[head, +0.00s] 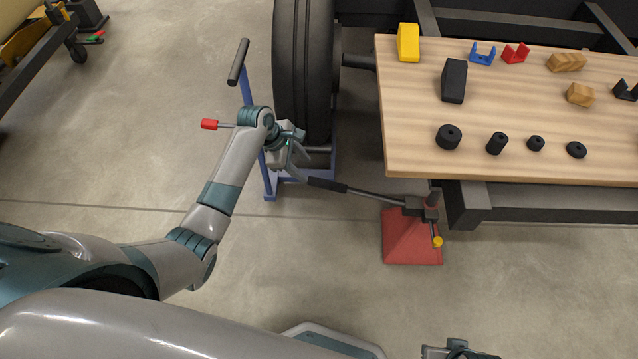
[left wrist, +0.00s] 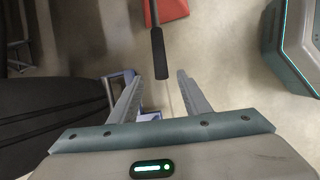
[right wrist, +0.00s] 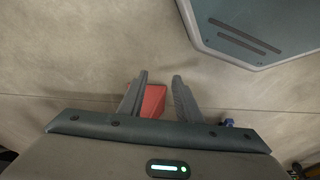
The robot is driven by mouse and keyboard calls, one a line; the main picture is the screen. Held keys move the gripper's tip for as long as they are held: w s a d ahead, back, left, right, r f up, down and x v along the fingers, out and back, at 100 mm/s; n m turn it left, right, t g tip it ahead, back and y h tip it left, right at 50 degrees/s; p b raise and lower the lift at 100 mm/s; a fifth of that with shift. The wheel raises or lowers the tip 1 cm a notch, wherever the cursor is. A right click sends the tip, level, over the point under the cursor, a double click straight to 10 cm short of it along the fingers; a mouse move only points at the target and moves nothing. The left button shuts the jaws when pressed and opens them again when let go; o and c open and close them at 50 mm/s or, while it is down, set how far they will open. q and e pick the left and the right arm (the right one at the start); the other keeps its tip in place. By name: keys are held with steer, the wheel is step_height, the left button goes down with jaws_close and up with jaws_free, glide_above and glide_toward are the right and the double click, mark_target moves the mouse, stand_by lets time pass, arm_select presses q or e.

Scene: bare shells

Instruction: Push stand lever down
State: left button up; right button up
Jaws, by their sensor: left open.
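The stand lever (head: 370,195) is a thin metal rod with a black grip (head: 327,185). It runs left from the top of a red stand (head: 405,240) on the floor and looks close to level. My left gripper (head: 300,165) is open at the free end of the black grip. In the left wrist view the grip (left wrist: 159,55) points in between the two spread fingertips; I cannot tell whether they touch it. My right gripper (right wrist: 159,76) is open and empty, with the red stand (right wrist: 153,100) partly showing behind its fingers.
A wooden workbench (head: 410,150) with small blocks and black rings stands to the right of the lever. A big black tyre (head: 300,70) and a blue wheeled frame (head: 268,185) with a black handle stand by my left arm. The floor in front of the red stand is clear.

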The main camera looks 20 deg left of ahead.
mark_target(316, 180)
arm_select(q)
steer(key=b+x, duration=0.1)
steer(key=x, duration=0.4)
steer(key=shift+s+f, duration=0.1)
steer(key=shift+f, duration=0.05)
steer(key=b+x, duration=0.2)
steer(key=x, duration=0.4)
steer(key=shift+f, duration=0.1)
steer(key=shift+w+d+f, duration=0.2)
steer(key=shift+d+f, duration=0.05)
steer(key=shift+f, duration=0.25)
arm_select(e)
steer(key=shift+w+a+r+t+y, duration=0.25)
steer(key=shift+w+a+t, duration=0.1)
steer(key=shift+a, duration=0.25)
steer(key=shift+w+a+r+t+y, duration=0.2)
steer(key=shift+w+a+t, duration=0.2)
steer(key=shift+a, duration=0.25)
steer(key=shift+w+a+r+t+y, duration=0.15)
steer(key=shift+w+a+r+t, duration=0.15)
steer(key=shift+a, duration=0.3)
arm_select(q)
jaws_close()
